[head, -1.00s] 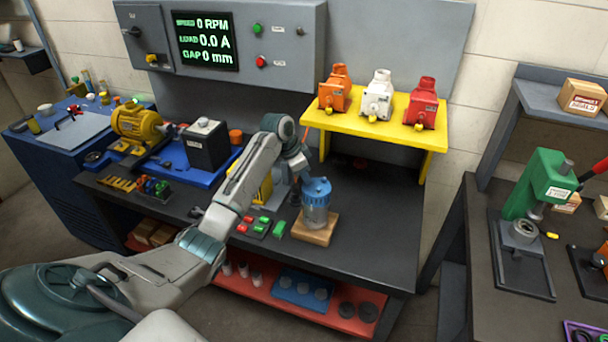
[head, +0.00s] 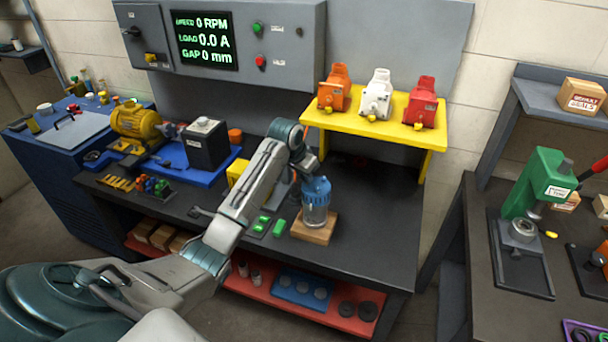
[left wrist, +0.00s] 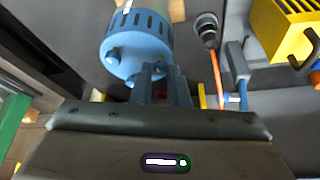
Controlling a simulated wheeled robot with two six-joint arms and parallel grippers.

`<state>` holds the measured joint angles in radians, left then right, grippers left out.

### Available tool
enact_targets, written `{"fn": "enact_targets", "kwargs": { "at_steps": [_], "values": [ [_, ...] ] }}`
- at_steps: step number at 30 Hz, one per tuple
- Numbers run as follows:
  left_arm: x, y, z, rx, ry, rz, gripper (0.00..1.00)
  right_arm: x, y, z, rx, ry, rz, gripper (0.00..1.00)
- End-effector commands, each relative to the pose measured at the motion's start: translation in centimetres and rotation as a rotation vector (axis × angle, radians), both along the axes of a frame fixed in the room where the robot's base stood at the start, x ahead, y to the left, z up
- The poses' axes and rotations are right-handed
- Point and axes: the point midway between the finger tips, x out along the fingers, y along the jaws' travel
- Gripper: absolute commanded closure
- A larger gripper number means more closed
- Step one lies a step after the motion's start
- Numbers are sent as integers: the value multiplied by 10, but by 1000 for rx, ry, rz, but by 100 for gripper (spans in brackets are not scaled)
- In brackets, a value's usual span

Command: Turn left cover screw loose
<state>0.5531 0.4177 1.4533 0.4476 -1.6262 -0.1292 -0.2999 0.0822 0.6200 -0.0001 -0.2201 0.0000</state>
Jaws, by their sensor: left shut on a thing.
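A motor with a blue slotted end cover (head: 316,190) stands upright on a wooden block (head: 318,235) on the dark bench. Its lower body (head: 315,213) looks pale grey. My left gripper (head: 308,172) is at the top of the cover from its left and back side. In the left wrist view, the blue cover (left wrist: 137,45) has small screw heads round its rim. My left gripper (left wrist: 163,72) has its two fingers close together at that rim, shut on the left cover screw, which the fingers mostly hide. My right gripper is not in view.
The bench right of the wooden block (head: 370,235) is clear.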

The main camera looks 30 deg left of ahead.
Motion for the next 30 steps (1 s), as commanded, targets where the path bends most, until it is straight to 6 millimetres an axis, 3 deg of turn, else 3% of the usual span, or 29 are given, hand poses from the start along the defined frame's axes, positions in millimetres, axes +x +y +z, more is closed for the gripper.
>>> {"fn": "enact_targets", "kwargs": {
  "at_steps": [22,23,26,30],
  "values": [
    [0,-1,0,0,0,104,100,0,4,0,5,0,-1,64],
    [0,-1,0,0,0,104,82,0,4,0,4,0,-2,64],
    [0,-1,0,0,0,104,63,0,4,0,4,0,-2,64],
    [0,-1,0,0,0,104,63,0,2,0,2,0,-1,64]
  ]
}}
